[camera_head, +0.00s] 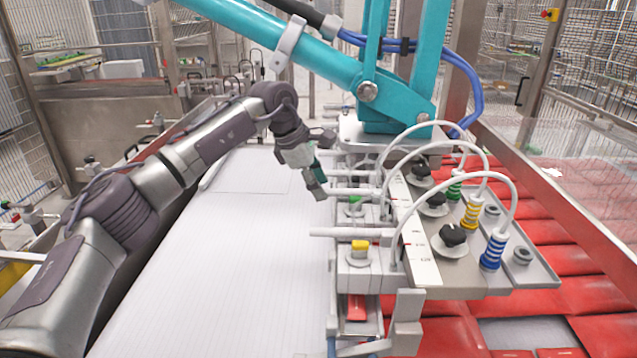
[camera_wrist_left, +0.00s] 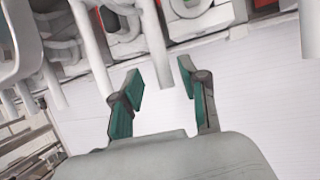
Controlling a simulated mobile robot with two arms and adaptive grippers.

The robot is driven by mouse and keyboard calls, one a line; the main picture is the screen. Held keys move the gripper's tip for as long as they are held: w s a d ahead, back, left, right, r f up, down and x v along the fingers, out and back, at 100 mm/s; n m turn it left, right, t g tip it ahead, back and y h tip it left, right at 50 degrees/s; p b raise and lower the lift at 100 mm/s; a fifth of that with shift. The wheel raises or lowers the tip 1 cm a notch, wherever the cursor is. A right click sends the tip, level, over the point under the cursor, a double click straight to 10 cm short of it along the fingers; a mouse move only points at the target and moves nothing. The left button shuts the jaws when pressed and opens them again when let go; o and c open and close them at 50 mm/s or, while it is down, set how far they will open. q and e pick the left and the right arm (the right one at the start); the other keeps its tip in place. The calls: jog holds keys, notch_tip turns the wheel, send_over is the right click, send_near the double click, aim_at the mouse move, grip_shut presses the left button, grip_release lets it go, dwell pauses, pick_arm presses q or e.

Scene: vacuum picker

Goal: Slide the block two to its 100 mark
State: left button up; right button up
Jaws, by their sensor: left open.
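The picker's blocks sit in a row beside the white scale strip (camera_head: 421,256). The near block carries a yellow knob (camera_head: 359,246) and the middle one a green knob (camera_head: 355,203). Which is block two cannot be read from its label. A pale rod (camera_head: 350,191) sticks out left from the row near the green knob. My left gripper (camera_head: 318,186) is open at the rod's free end. In the left wrist view, its teal fingers (camera_wrist_left: 161,82) stand apart with a pale rod (camera_wrist_left: 155,45) between them in the picture; contact cannot be told. The right gripper is out of view.
A teal picker arm (camera_head: 310,60) crosses above the blocks. White hoses (camera_head: 440,140) arch over black dials (camera_head: 452,235) and coloured springs at the right. A white belt (camera_head: 230,270) lies clear to the left. Red packs (camera_head: 560,300) fill the right side.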

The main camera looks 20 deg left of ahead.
pick_arm(q)
jog(key=v, duration=1.2)
jog(key=shift+w, duration=0.15)
jog(key=shift+a, duration=0.15)
